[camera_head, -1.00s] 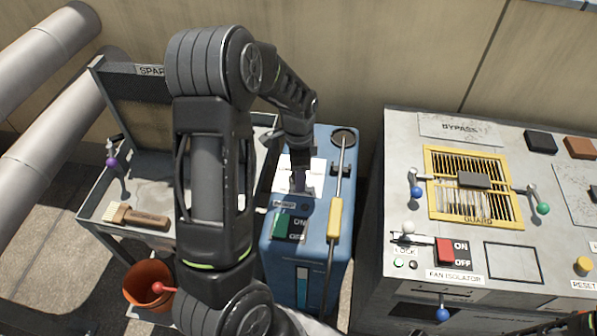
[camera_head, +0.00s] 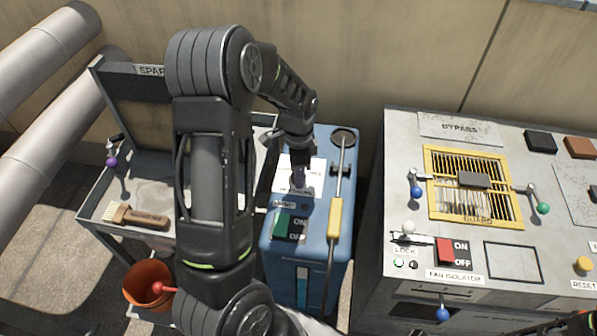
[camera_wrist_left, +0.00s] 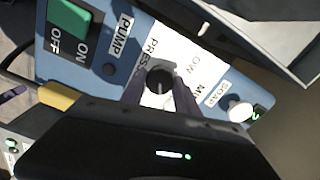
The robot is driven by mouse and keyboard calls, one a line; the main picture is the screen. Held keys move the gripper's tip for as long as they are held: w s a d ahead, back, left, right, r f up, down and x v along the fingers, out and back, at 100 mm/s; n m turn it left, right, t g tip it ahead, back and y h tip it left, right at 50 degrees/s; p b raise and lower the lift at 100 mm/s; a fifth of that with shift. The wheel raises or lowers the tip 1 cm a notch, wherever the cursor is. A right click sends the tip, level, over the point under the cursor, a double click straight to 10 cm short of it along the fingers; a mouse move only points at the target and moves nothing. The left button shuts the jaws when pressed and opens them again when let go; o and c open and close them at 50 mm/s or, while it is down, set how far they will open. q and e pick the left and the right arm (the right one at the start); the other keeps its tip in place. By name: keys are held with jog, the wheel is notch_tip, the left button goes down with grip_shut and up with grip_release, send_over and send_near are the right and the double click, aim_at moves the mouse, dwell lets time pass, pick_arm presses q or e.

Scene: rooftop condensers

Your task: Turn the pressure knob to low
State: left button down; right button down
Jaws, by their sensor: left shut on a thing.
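The pressure knob (camera_wrist_left: 160,79) is a round black knob with a pale pointer line, on a white label panel of the blue pump unit (camera_head: 341,245). In the left wrist view its line points down toward my gripper's body. The label beside it is partly hidden, with "PRESS" readable. My left gripper (camera_head: 299,184) reaches down onto this panel in the head view. In the left wrist view the gripper's two fingers (camera_wrist_left: 160,93) sit on either side of the knob, shut on it. The gripper hides the knob in the head view.
A green ON/OFF pump switch (camera_head: 290,226) sits in front of the knob, and a yellow-handled wand (camera_head: 335,218) lies along the unit's right side. A white SOAP knob (camera_wrist_left: 240,108) is nearby. The grey condenser cabinet (camera_head: 400,290) stands right, a spares cart (camera_head: 95,213) left.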

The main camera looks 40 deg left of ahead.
pick_arm(q)
jog(key=shift+n, duration=0.4)
jog(key=n, duration=0.2)
jog(key=shift+n, duration=0.3)
jog(key=n, duration=1)
jog(key=shift+n, duration=0.4)
jog(key=n+p, duration=0.2)
jog(key=n, duration=0.3)
jog(key=shift+r, duration=0.1)
jog(key=shift+n+p, duration=0.75)
jog(key=shift+n, duration=1.65)
